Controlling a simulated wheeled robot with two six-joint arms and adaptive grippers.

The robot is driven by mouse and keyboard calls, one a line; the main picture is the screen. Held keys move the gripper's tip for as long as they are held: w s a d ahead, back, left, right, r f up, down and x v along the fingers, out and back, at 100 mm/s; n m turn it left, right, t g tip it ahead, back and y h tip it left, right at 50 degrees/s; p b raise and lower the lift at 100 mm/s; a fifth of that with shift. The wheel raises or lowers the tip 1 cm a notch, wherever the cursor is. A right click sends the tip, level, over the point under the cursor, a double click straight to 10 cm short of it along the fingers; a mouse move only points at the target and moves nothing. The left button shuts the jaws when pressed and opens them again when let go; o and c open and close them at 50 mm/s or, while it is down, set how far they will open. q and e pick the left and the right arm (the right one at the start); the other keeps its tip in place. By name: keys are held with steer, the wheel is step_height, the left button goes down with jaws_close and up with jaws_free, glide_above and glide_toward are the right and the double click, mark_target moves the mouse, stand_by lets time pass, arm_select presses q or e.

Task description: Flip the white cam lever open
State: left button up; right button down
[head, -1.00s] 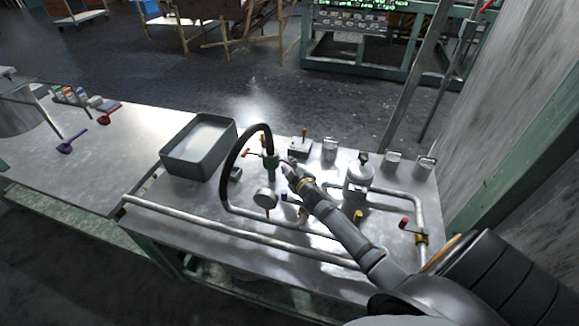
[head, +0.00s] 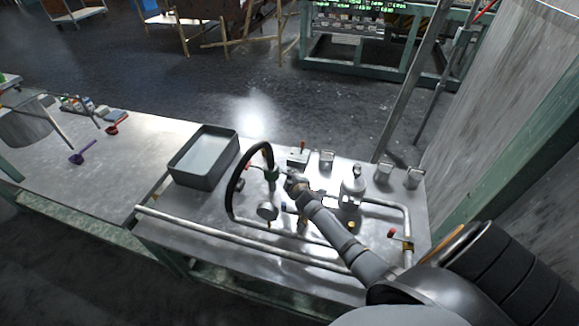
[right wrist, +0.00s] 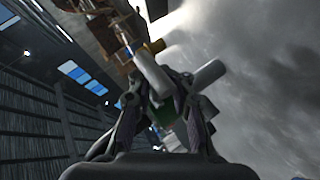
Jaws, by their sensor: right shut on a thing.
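My right gripper (head: 290,180) reaches over the steel bench to just right of the green valve body (head: 271,175), where the black hose ends. In the right wrist view my right gripper (right wrist: 163,88) is shut on a pale bar (right wrist: 150,74), which seems to be the white cam lever. A second pale cylinder (right wrist: 209,73) sticks out to the right behind the fingers. A green part (right wrist: 166,122) shows between the fingers. In the head view the gripper and wrist hide the lever, so I cannot tell its angle. My left gripper is not in view.
The black hose (head: 233,190) arches up left of my right gripper. A round gauge (head: 267,211) and a long metal pipe (head: 235,250) stand nearer. A grey open bin (head: 204,180) is at the left. A metal canister (head: 352,188) is at the right.

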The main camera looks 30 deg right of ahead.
steer(key=shift+s+r+n+g+p, duration=0.1)
steer(key=shift+r+n+g+p, duration=0.25)
steer(key=shift+p, duration=0.4)
steer(key=shift+f+h, duration=0.3)
steer(key=shift+f, duration=0.05)
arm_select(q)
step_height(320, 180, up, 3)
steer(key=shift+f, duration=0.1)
arm_select(e)
steer(key=c, duration=1.2)
jaws_free()
steer(key=shift+r, duration=0.15)
steer(key=v, duration=1.2)
